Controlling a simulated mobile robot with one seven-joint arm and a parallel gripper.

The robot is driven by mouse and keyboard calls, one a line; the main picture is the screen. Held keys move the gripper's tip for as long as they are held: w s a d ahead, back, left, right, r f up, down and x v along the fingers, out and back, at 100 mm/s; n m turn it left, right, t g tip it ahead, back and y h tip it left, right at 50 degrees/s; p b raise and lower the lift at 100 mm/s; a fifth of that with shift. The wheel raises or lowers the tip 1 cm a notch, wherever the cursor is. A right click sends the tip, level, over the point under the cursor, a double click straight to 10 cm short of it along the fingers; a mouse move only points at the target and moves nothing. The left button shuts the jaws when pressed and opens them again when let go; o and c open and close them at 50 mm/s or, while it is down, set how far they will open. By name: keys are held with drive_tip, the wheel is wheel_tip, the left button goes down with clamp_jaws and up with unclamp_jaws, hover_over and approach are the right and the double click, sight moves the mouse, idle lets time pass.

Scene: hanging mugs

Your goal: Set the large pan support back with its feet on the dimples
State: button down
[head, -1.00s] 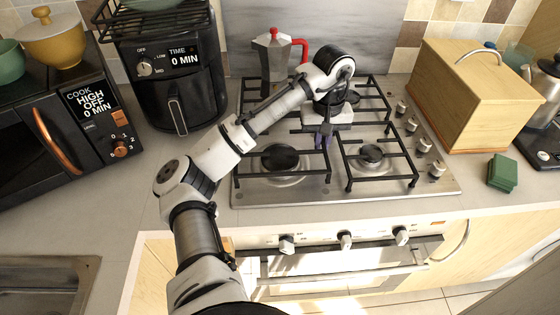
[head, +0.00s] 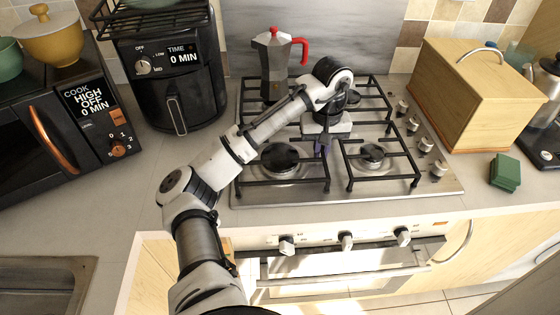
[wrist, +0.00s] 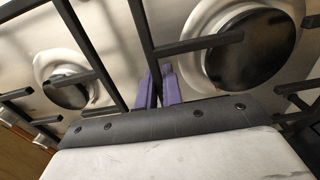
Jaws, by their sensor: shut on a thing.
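The left black pan support (head: 285,183) is over the left half of the steel hob, around the larger front burner (head: 281,157). In the wrist view, its bar (wrist: 143,35) runs down to my gripper (wrist: 164,86), whose purple fingers are shut on it. In the head view, my gripper (head: 322,147) is at the support's right side, near the hob's middle. My arm hides part of the support's back and left side. Whether its feet sit on the dimples is too small to tell.
The right pan support (head: 382,185) stands close beside, around a smaller burner (head: 371,153). A moka pot (head: 274,65) with a red handle stands at the back left. Knobs (head: 425,145) line the hob's right edge. An air fryer (head: 168,75) and a wooden bread box (head: 470,95) flank the hob.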

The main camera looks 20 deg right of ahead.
drive_tip(key=shift+f, duration=0.25)
idle(0.3)
drive_tip(key=c, duration=1.1)
unclamp_jaws()
drive_tip(key=shift+c, duration=0.2)
wheel_tip(320, 180, up, 14)
drive_tip(key=b, duration=0.1)
drive_tip(key=shift+f, duration=0.15)
